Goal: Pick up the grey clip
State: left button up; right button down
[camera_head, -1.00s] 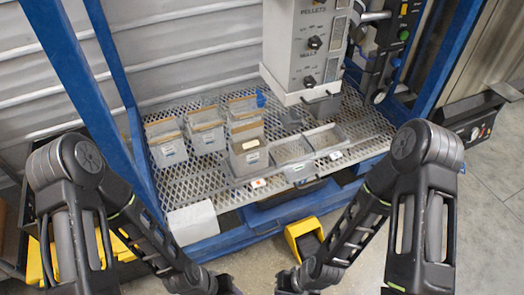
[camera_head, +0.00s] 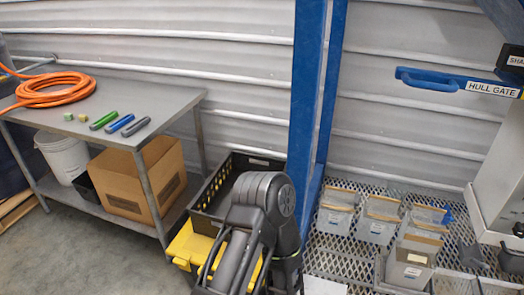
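The grey clip (camera_head: 136,127) lies on the metal side table (camera_head: 170,98), near its front right edge. A blue clip (camera_head: 115,123) and a green clip (camera_head: 104,120) lie just to its left, side by side with it. My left arm shows at the bottom middle, to the right of the table and apart from the clips. Its gripper is out of the frame. My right arm and gripper are not in view.
An orange hose coil (camera_head: 56,91) and two small cubes lie on the table. Below are a cardboard box (camera_head: 130,192) and a white bucket (camera_head: 65,157). A black crate (camera_head: 240,165) and a blue post (camera_head: 306,95) stand right of the table. Clear bins sit on the mesh shelf.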

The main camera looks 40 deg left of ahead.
aim_at(130, 130)
jog(key=j+u, duration=0.2)
jog(key=u, duration=1.95)
jog(key=i+j+z, duration=0.1)
jog(key=z, duration=0.3)
jog(key=i+j+z, duration=0.15)
jog(key=z, duration=0.25)
jog(key=i+j+z, duration=0.1)
jog(key=z, duration=0.35)
jog(key=j+z, duration=0.4)
jog(key=i+j+z, duration=0.15)
jog(key=j, duration=0.6)
jog(key=i+j+z, duration=0.15)
jog(key=j, duration=0.65)
jog(key=j+z, duration=0.1)
jog(key=j, duration=0.7)
